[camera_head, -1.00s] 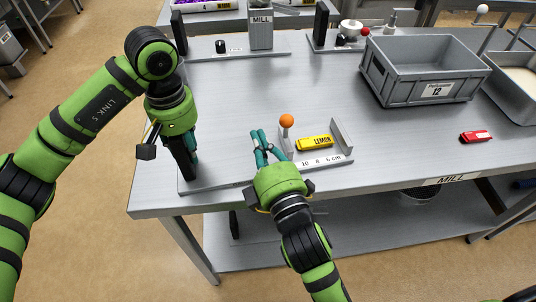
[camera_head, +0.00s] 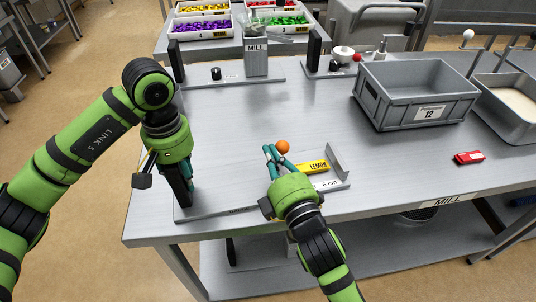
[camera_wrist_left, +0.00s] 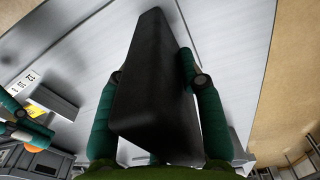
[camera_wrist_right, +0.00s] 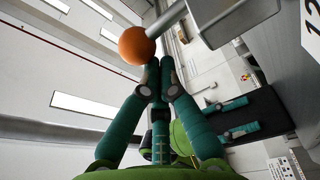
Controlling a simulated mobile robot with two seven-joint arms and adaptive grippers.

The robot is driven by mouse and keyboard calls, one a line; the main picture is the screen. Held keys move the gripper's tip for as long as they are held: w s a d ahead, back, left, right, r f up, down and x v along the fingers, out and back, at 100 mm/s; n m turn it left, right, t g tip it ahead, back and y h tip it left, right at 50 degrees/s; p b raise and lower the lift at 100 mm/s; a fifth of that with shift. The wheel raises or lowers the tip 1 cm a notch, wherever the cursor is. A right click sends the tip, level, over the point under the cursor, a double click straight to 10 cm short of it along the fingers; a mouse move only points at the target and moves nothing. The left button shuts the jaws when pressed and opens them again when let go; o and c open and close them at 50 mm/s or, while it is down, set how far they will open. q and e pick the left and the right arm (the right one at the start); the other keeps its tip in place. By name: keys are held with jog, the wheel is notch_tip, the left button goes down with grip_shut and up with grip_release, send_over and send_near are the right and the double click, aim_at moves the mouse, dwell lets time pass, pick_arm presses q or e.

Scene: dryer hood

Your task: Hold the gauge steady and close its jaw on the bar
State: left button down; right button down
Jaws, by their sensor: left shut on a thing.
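The gauge's flat base (camera_head: 225,210) lies along the table's front edge, with a fixed end wall (camera_head: 340,160) at its right. My left gripper (camera_head: 187,193) is shut on its upright black handle, which shows large in the left wrist view (camera_wrist_left: 155,85). A yellow bar marked LEMON (camera_head: 316,166) lies on the gauge. The orange knob (camera_head: 282,147) stands left of the bar; in the right wrist view it (camera_wrist_right: 136,45) sits on a grey stem. My right gripper (camera_head: 272,149) is shut and empty, its fingertips beside the knob at its left. It hides the sliding jaw's foot, so contact with the bar cannot be told.
A grey crate marked 12 (camera_head: 418,110) stands at the right, with a red object (camera_head: 468,157) in front. A tray of pale material (camera_head: 512,100) is at the far right. Fixtures stand along the back, one marked MILL (camera_head: 256,58). The table's middle is clear.

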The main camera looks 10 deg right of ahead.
pick_arm(q)
jog(key=shift+s+f, duration=0.2)
jog(key=shift+f, duration=0.2)
pick_arm(e)
jog(key=shift+w+d, duration=0.15)
jog(key=shift+d, duration=1.2)
